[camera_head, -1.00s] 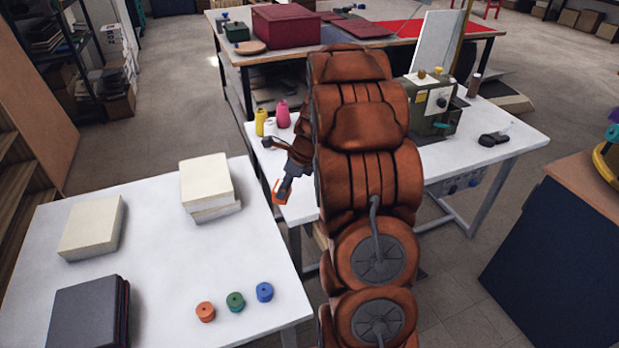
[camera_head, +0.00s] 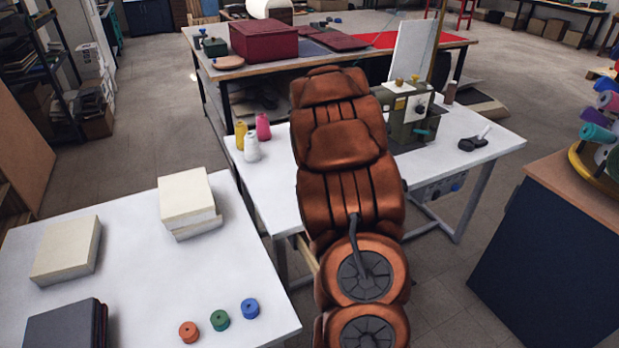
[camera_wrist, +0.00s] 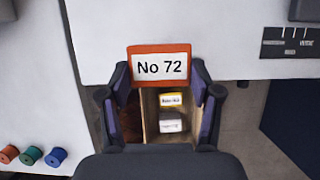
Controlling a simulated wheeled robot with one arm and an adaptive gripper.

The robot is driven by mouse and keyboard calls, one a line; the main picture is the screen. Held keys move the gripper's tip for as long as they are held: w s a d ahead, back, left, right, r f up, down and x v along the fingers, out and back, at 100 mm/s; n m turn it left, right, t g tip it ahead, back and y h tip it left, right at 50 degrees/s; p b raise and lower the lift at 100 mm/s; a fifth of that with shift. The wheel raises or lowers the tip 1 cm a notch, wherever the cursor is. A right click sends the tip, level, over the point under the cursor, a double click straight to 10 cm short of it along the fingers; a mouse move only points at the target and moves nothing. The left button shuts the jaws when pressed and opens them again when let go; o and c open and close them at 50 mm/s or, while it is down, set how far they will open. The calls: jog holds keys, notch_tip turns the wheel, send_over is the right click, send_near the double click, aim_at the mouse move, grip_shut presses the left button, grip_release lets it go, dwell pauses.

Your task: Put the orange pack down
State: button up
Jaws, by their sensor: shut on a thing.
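The orange pack (camera_wrist: 160,51) shows in the wrist view, with a white label reading "No 72". My gripper (camera_wrist: 161,78) is shut on it, one dark finger on each side. Below it is an open wooden box (camera_wrist: 146,97) with a divider. Its left part looks reddish brown inside. Its right part holds a yellow-edged pack (camera_wrist: 171,100) and a whitish pack (camera_wrist: 171,123). The pack appears above the far side of this box; the height gap is hard to judge. In the head view my arm hides the gripper and the pack.
A white table (camera_head: 140,290) at left holds cream blocks (camera_head: 187,198), a dark stack (camera_head: 68,325) and red, green and blue spools (camera_head: 220,320). A white bench (camera_head: 470,170) carries a green machine (camera_head: 408,118) and thread cones (camera_head: 251,147). A dark cabinet (camera_head: 545,255) stands right.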

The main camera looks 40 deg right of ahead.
jog(key=w+d+p, duration=0.1)
jog(key=w+d, duration=0.1)
jog(key=w+d+p, duration=0.1)
jog(key=w+d, duration=0.2)
jog(key=w+d+f, duration=0.1)
jog(key=w+d, duration=0.1)
jog(key=shift+w+d+p, duration=0.2)
jog(key=shift+d+p, duration=0.1)
jog(key=shift+p, duration=0.1)
jog(key=shift+f+p, duration=0.65)
jog(key=shift+f, duration=1.05)
jog(key=o, duration=1.1)
jog(key=shift+f, duration=0.15)
jog(key=b+v, duration=0.2)
jog(key=v, duration=1)
jog(key=shift+w, duration=0.1)
